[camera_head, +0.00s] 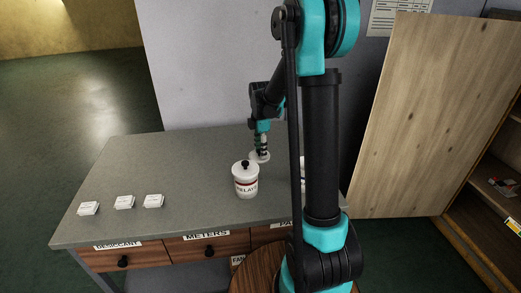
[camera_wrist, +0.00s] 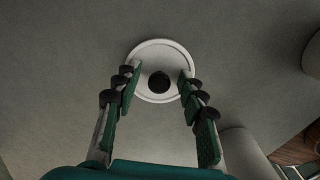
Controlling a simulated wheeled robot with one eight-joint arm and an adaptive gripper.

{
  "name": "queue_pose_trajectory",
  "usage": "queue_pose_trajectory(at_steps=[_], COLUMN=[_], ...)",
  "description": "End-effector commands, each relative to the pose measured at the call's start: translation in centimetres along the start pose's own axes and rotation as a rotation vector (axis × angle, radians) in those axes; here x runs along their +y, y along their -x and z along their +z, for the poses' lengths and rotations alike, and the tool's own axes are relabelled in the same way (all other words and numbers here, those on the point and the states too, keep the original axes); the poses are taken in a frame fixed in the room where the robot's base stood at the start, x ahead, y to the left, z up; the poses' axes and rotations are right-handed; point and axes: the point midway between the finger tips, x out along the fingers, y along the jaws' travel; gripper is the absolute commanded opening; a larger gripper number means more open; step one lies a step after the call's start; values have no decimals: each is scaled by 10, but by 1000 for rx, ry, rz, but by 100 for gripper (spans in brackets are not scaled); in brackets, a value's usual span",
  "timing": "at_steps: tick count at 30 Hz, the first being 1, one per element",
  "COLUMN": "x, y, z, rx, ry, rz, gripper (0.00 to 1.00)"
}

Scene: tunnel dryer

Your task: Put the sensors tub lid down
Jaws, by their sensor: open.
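A round white lid (camera_wrist: 160,53) with a black knob (camera_wrist: 158,82) lies flat on the grey table, seen from above in the wrist view. In the head view this lid (camera_head: 264,158) is behind the RELAYS tub and partly covered by my gripper (camera_head: 261,147). My gripper (camera_wrist: 158,80) is open above the lid, with one finger on each side of the knob and gaps between them. No label shows on the lid. A sliver of another white object (camera_head: 303,175) shows behind my arm; I cannot tell whether it is the sensors tub.
The white RELAYS tub (camera_head: 245,183) stands lidded near the lid. Labelled drawers (camera_head: 207,248) are below. A wooden cabinet door (camera_head: 425,110) stands open at right. The table's back left is clear.

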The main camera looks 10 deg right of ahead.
Motion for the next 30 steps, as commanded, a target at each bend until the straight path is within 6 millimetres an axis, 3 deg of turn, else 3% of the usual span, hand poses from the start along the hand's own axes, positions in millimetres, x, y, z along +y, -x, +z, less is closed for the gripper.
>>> queue_pose_trajectory(at_steps=[7, 21, 30], x=[0, 0, 0], y=[18, 106, 123], z=[0, 0, 0], rx=[0, 0, 0], ry=[0, 0, 0], rz=[0, 0, 0], gripper=[41, 41, 41])
